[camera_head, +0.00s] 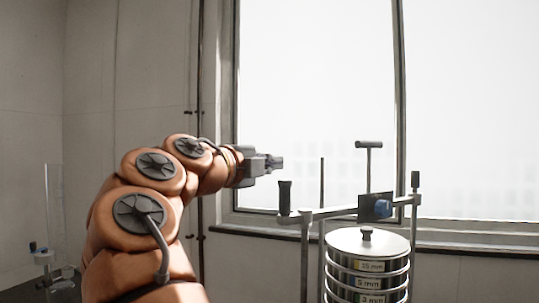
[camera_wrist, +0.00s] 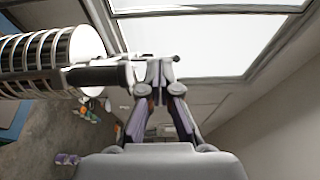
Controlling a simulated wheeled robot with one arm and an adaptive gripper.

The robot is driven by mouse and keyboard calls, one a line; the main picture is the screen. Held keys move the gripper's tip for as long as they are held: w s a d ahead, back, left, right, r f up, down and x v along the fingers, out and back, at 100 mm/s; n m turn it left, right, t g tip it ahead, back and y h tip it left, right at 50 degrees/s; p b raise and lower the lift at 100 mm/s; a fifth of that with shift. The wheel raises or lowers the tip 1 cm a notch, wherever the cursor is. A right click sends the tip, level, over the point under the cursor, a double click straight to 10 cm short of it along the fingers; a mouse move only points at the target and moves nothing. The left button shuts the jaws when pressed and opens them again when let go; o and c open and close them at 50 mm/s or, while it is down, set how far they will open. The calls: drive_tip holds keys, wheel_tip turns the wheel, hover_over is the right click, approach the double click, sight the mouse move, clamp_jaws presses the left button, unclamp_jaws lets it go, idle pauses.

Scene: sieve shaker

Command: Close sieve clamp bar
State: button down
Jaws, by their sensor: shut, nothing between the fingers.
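A T-shaped handle (camera_head: 369,146) rises behind the bar, and a thin rod (camera_head: 322,185) stands near it. A post with a dark top (camera_head: 415,182) is at the right. Glassware (camera_head: 43,256) stands at the far left. A large window fills the back.

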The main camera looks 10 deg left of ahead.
drive_tip(key=shift+r, duration=0.8)
drive_tip(key=shift+a+r, duration=0.1)
drive_tip(key=shift+a, duration=0.1)
